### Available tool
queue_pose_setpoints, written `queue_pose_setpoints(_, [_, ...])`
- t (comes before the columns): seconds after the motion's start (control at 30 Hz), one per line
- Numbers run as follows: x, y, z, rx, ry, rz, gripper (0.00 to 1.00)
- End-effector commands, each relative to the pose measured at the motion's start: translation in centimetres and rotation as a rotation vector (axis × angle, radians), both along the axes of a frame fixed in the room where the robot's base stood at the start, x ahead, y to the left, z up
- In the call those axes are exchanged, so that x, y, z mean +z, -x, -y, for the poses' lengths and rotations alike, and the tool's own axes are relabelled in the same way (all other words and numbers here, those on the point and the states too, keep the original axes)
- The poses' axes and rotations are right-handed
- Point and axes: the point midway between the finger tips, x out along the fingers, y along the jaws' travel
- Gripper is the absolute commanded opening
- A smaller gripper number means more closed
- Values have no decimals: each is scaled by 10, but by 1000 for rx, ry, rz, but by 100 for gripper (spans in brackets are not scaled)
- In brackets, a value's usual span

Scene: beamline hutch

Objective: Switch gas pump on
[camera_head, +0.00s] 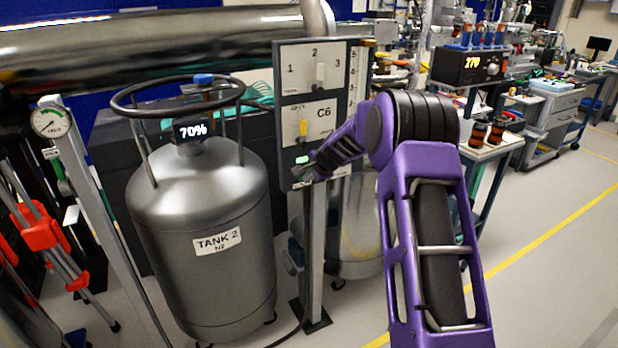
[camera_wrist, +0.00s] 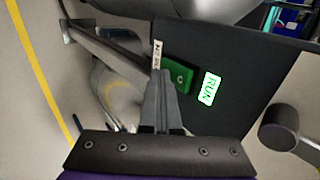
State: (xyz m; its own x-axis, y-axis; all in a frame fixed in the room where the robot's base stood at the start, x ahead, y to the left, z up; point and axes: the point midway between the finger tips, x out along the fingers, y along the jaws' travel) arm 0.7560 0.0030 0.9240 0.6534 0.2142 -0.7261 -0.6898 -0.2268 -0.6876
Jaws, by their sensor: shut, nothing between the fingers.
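A dark control panel (camera_head: 310,110) stands on a post in the middle of the head view. Near its lower edge is a small lit green display (camera_head: 303,160); in the wrist view it reads RUN (camera_wrist: 209,88). A green switch (camera_wrist: 181,77) with a pale mark sits beside the display, next to a small white label strip (camera_wrist: 157,56) that I cannot read fully. My gripper (camera_wrist: 163,75) is shut and empty, its tips at the switch's edge; I cannot tell whether they touch it. In the head view my gripper (camera_head: 306,178) is at the panel's lower part, partly hiding it.
Higher on the panel are a 1-2-3 selector (camera_head: 320,73) and a C6 plate with a yellow lever (camera_head: 303,129). A grey tank (camera_head: 205,275) labelled TANK 2 stands left, its display at 70%. Benches with equipment stand behind right.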

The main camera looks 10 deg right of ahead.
Motion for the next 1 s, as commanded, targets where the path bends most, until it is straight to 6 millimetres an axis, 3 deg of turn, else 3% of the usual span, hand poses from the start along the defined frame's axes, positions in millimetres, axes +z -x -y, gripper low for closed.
queue_pose_setpoints(0.5, [18, 0, 0, 0, -1, 2, 0])
queue_pose_setpoints(1.0, [17, 1, 1, 1, -1, 1, 0])
